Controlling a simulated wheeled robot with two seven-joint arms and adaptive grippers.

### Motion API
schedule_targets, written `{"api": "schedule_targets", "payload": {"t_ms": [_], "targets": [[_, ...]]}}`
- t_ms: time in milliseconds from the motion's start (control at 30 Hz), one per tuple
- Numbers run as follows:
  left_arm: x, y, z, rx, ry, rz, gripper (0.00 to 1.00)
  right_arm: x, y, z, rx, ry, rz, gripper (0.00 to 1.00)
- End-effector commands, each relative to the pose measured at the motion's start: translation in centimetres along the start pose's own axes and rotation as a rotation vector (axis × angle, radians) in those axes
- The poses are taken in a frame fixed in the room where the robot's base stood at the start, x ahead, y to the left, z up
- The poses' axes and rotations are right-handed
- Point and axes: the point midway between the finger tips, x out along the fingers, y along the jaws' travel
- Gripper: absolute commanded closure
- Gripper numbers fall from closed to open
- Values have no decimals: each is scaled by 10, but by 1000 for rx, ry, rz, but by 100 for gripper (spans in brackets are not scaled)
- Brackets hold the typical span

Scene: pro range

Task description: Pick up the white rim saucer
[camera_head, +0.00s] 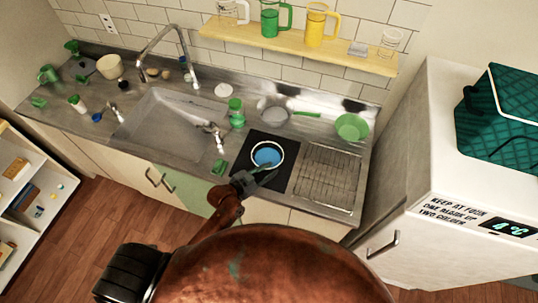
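The white rim saucer (267,155) has a blue centre and a pale rim. It lies on a black mat (246,165) on the steel counter, right of the sink. My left gripper (264,175) is at the saucer's near edge, and its fingers overlap that edge in the picture. I cannot tell whether they touch the saucer or how far apart they are. Part of the saucer's near rim is hidden behind the gripper. My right gripper is not in view.
A wire rack (327,174) is right of the mat. A sink (172,128) with a faucet (168,42) is at left. A green bottle (236,113), a pan (274,115) and a green bowl (351,127) stand behind the mat. A white fridge (425,140) rises at right.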

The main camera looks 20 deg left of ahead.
Motion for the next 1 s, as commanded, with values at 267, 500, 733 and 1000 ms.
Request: {"api": "schedule_targets", "payload": {"t_ms": [267,500,733,1000], "targets": [[30,-7,0,-7,-2,-9,77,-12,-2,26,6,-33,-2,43],[57,-7,2,-5,-2,-8,77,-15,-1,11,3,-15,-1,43],[60,-6,2,-4,-2,-6,77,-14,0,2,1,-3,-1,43],[60,-6,2,-3,-2,-5,94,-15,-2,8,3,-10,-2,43]]}}
